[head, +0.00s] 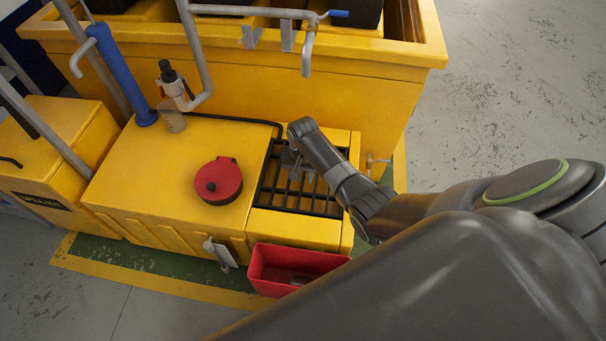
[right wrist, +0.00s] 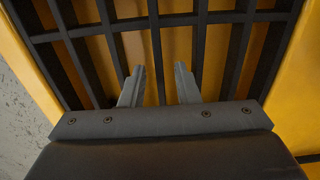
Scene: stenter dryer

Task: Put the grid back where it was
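The grid (head: 297,191) is a black grate of crossed bars. It lies over the opening at the right end of the yellow machine top, and my right arm covers part of it. My right gripper (head: 291,162) is over the grid's far left part. In the right wrist view the gripper (right wrist: 159,84) has its two grey fingers apart, pointing at the grid (right wrist: 155,22). One bar runs in the gap between the fingers, with space on both sides. I cannot tell how deep the fingertips reach. My left gripper is not in view.
A red round lid or knob (head: 218,181) sits on the yellow top (head: 150,180) left of the grid. A red bin (head: 292,262) stands in front. A large yellow trough (head: 290,85) with pipes is behind. A black cable runs along the top's back edge. Grey floor lies right.

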